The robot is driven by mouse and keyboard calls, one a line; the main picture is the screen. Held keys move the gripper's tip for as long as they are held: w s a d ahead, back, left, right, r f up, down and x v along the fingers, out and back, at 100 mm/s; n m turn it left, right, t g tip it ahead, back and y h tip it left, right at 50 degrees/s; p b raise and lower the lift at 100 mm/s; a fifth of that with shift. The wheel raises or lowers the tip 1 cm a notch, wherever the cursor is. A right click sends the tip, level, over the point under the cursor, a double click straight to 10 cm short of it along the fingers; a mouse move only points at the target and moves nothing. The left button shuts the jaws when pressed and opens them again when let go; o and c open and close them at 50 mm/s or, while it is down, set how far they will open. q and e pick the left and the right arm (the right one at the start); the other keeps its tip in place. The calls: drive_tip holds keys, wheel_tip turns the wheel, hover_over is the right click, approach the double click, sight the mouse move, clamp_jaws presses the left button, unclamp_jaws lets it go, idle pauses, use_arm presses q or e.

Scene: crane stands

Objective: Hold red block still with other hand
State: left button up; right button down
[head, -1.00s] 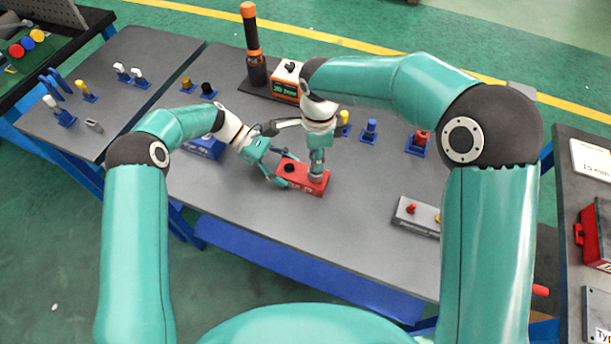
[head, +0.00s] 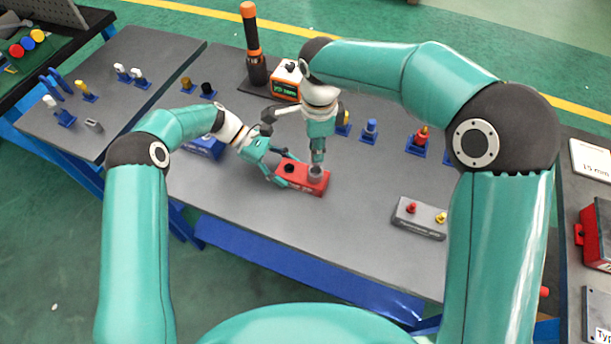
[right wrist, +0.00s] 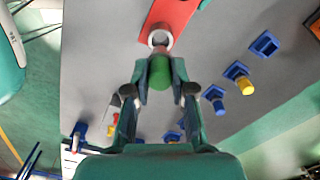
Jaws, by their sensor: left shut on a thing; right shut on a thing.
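The red block (head: 300,184) lies on the grey table in the head view; its far part shows at the top of the right wrist view (right wrist: 174,16). My left gripper (head: 280,168) is shut on the block's left end. A black round spot (head: 289,168) is on its top. My right gripper (head: 318,155) is above the block's right end, pointing down, shut on a green round piece (right wrist: 160,72). A pale grey ring (right wrist: 160,37) shows at this piece's lower end, at the block. I cannot tell whether the ring is seated in the block.
Blue stands with coloured pegs (head: 369,131) line the table's back. A grey holder (head: 419,219) with red and yellow knobs lies to the right. The table's front is clear.

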use_arm(q)
drive_tip(key=o, duration=1.5)
drive_tip(key=shift+c, duration=0.2)
drive_tip(key=shift+a, duration=0.1)
drive_tip(key=v, duration=1)
drive_tip(key=shift+w+a+r, duration=0.15)
drive_tip(key=shift+w, duration=0.05)
drive_tip(key=shift+w+a+r, duration=0.15)
drive_tip(key=shift+a+r, duration=0.25)
drive_tip(key=shift+a, duration=0.05)
